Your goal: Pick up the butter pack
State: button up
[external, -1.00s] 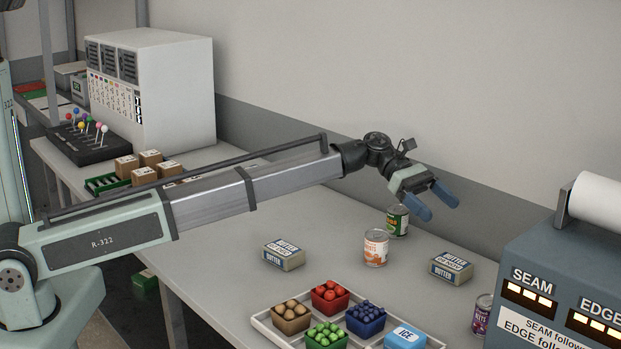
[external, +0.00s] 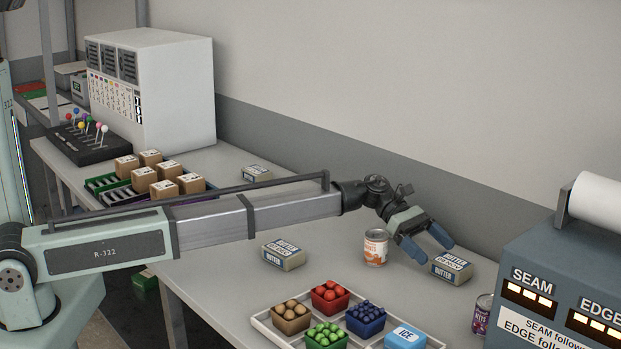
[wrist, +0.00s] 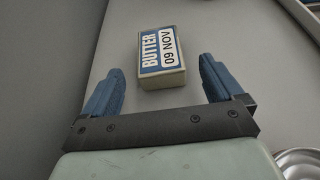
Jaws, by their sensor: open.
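A butter pack (external: 451,267), a cream box with a blue and white label, lies on the table at the right, beside the orange-labelled can. My gripper (external: 433,252) is open just above and to the left of it, fingers pointing down toward it. In the wrist view the butter pack (wrist: 162,58) lies ahead, between the lines of the two spread blue fingers, a little nearer the right one; its label reads "BUTTER" and "09 NOV". The fingers do not appear to touch it. Two more butter packs lie on the table, one left of centre (external: 284,255), one farther back (external: 256,173).
An orange-labelled can (external: 376,247) stands left of my gripper. A tray (external: 263,321) of coloured baskets and a blue ICE pack (external: 405,337) lies in front. A purple can (external: 481,314) stands by the SEAM/EDGE machine (external: 545,262) at right.

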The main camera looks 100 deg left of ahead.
aim_at(443, 257)
jog(key=x, duration=0.4)
jog(key=shift+w+d+f, duration=0.2)
jog(key=shift+w+d, duration=0.05)
jog(key=shift+w, duration=0.05)
jog(key=c, duration=1.2)
jog(key=shift+r, duration=0.1)
jog(key=shift+c, duration=0.2)
